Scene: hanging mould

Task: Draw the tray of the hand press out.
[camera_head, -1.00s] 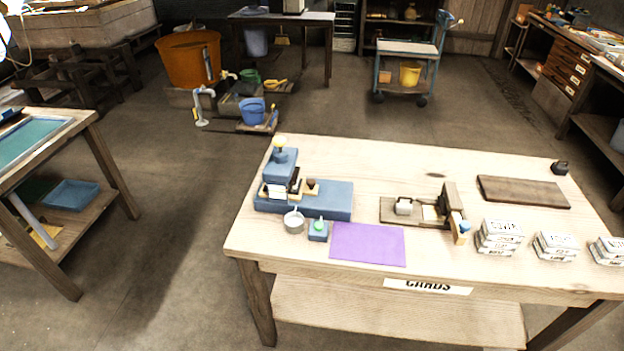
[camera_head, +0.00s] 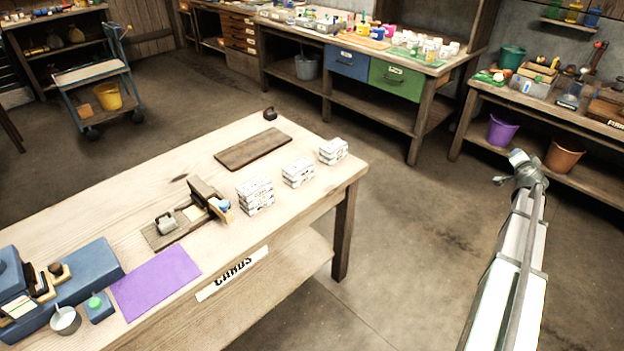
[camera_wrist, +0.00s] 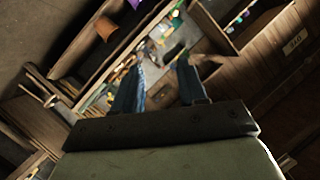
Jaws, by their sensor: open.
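The blue hand press (camera_head: 92,258) stands at the near left end of the wooden table in the head view, cut off by the left edge. A tan wooden piece with a dark knob (camera_head: 56,270) shows at its side, beside a pale flat piece (camera_head: 18,307); which of these belongs to the tray I cannot tell clearly. My gripper (camera_head: 508,168) is at the right, off the table and far from the press. In the wrist view my gripper (camera_wrist: 158,76) has its two blue-grey fingers apart with nothing between them. The press is not seen there.
On the table (camera_head: 130,180) are a purple mat (camera_head: 155,281), a small cup (camera_head: 65,320), a green-knobbed blue block (camera_head: 98,307), a small wooden device (camera_head: 180,222), card stacks (camera_head: 256,195) and a dark board (camera_head: 253,149). Floor between table and arm is clear.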

